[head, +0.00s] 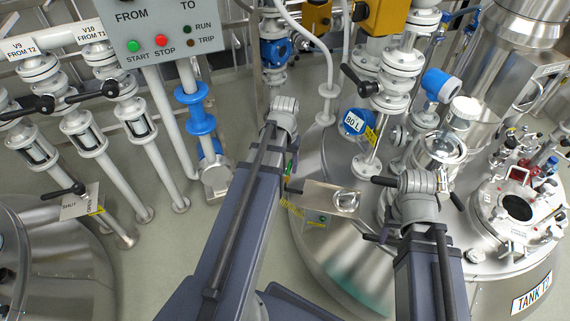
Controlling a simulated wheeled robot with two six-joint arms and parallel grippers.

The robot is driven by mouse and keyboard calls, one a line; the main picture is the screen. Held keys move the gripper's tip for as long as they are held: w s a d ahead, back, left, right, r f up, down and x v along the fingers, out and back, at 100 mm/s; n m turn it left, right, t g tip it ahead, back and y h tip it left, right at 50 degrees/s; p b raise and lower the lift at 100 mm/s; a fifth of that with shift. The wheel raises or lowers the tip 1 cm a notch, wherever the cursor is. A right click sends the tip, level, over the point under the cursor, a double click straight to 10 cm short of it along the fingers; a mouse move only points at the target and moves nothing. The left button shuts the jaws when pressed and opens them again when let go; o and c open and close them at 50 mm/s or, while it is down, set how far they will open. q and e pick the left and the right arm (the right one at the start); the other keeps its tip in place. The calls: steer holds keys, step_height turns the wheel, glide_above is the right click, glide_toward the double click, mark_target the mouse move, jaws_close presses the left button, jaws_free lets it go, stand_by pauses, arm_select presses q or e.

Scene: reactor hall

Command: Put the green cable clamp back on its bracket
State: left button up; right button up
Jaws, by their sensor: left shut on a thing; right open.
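My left arm reaches up from the bottom middle, and its wrist hides most of my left gripper (291,178). A green sliver (290,164), which looks like part of the green cable clamp, shows just right of the arm at the gripper. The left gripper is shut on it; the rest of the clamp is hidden. My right gripper (420,178) is open and mostly hidden by its own wrist, above the tank fittings at right. I cannot make out the clamp's bracket with certainty.
A metal plate (318,196) with a shiny round part lies just right of my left gripper. A control box (160,28) hangs at upper left. Pipes with black-handled valves stand at left. Grey floor shows between.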

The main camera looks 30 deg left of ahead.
mark_target(285, 173)
arm_select(q)
steer(key=shift+f+b, duration=0.45)
stand_by(0.5)
steer(key=shift+f+b, duration=1.05)
steer(key=shift+f+b, duration=0.7)
stand_by(1.0)
steer(key=o, duration=1.1)
steer(key=shift+c, duration=0.2)
step_height(285, 173, up, 8)
steer(key=p, duration=0.8)
steer(key=shift+f, duration=0.1)
